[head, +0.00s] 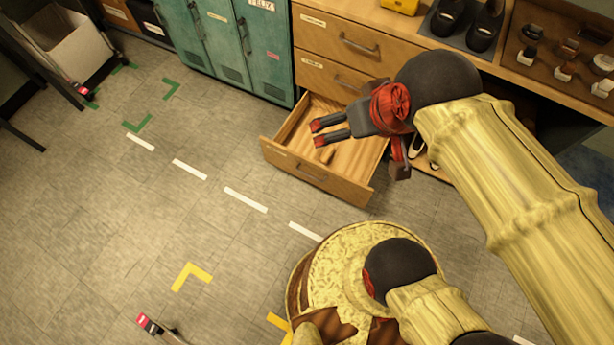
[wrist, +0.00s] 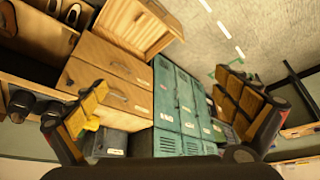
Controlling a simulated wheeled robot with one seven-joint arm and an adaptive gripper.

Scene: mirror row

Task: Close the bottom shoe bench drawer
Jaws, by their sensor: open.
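The bottom shoe bench drawer (head: 318,180) is pulled out from the wooden bench (head: 350,45) in the head view, with its front well clear of the bench. A small brown item seems to lie inside it, partly hidden by my gripper. The drawer also shows at the top of the wrist view (wrist: 140,25). My gripper (head: 318,132) is open and appears above the open drawer in the head view, its fingers pointing left. I cannot tell its height above the drawer. In the wrist view its two fingers are wide apart with nothing between them.
Two drawers above it are shut. Teal lockers (head: 232,45) stand left of the bench. The floor (head: 120,220) in front is mostly clear, with white dashes and coloured corner marks.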

